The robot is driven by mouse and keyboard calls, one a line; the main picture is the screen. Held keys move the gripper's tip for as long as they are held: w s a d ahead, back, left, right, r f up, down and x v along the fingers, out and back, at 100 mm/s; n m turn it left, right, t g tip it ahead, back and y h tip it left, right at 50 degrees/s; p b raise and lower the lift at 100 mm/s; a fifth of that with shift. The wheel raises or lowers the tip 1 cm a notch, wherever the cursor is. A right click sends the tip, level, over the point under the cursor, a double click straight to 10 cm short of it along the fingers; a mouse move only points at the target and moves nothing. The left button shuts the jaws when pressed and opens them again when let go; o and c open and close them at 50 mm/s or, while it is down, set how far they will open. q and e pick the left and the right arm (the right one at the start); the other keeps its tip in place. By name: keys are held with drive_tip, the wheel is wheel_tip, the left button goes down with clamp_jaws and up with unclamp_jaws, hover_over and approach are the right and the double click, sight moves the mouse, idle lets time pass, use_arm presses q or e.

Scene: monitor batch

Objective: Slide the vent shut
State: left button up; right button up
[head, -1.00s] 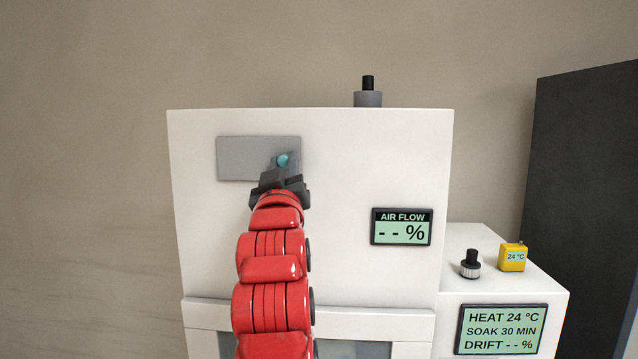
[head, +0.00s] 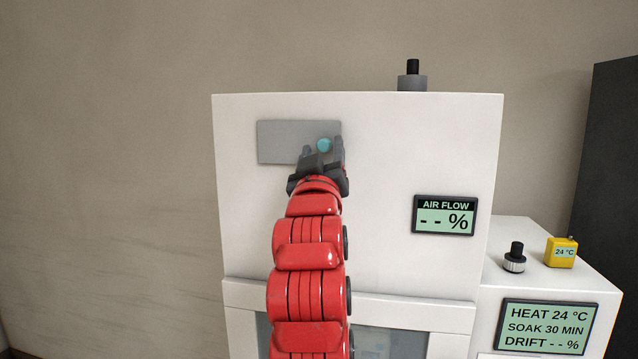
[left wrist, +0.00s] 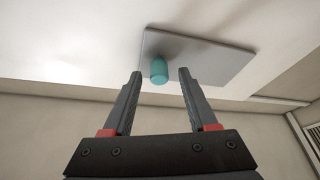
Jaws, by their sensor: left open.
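The vent is a flat grey plate (head: 282,141) on the upper left of the white cabinet's front, with a round teal knob (head: 324,145) near its right end. My left gripper (head: 322,153) is in front of the plate's right end, its fingers open on either side of the knob. In the left wrist view the knob (left wrist: 159,70) stands off the plate (left wrist: 205,60), between and just beyond the two open fingertips (left wrist: 160,74). No finger visibly touches it. The plate's lower right part is hidden behind my gripper in the head view. My right gripper is not in view.
The white cabinet (head: 380,240) has an AIR FLOW display (head: 445,215) reading "- - %". A black-topped fitting (head: 412,77) stands on top. At right, a lower unit carries a black knob (head: 515,257), a yellow 24 °C box (head: 561,252) and another display (head: 547,327).

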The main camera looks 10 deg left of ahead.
use_arm(q)
drive_tip(key=b+v, duration=0.6)
drive_tip(key=v, duration=1)
drive_tip(key=shift+f, duration=0.2)
